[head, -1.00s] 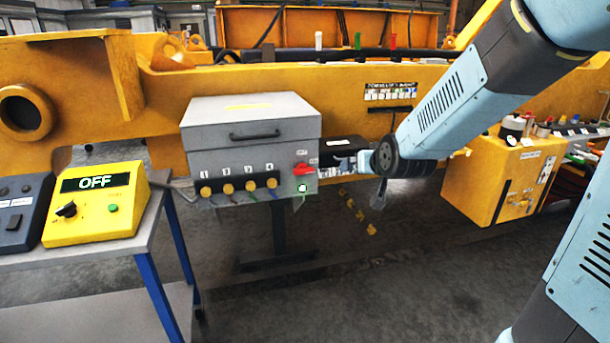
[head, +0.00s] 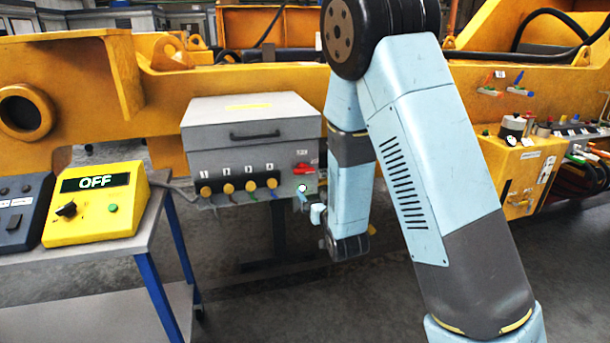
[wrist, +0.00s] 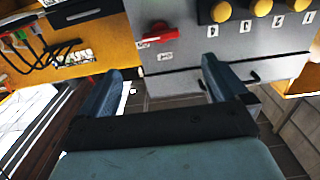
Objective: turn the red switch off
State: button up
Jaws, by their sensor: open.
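The red switch (head: 303,168) is on the front right of the grey box (head: 225,165), above a small round white spot. In the wrist view the red switch (wrist: 157,33) lies beyond and between my fingertips, slightly left of centre, with its handle roughly sideways. My gripper (wrist: 162,72) is open and empty, with a finger on each side below the switch. No contact with the switch shows. In the head view my forearm hangs just right of the box, and the gripper is small and partly hidden there.
Yellow knobs (head: 229,188) stand in a row left of the switch, with cables below. A yellow control box (head: 95,205) reading OFF sits on a table (head: 130,250) at left. A yellow beam (head: 70,95) runs behind. A yellow cabinet (head: 525,175) stands at right.

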aim_at(305, 173)
jog(key=x, duration=1.3)
jog(key=shift+w+a, duration=0.1)
jog(key=shift+w, duration=0.25)
jog(key=shift+c, duration=0.4)
jog(key=c, duration=0.9)
jog(key=shift+c, duration=0.2)
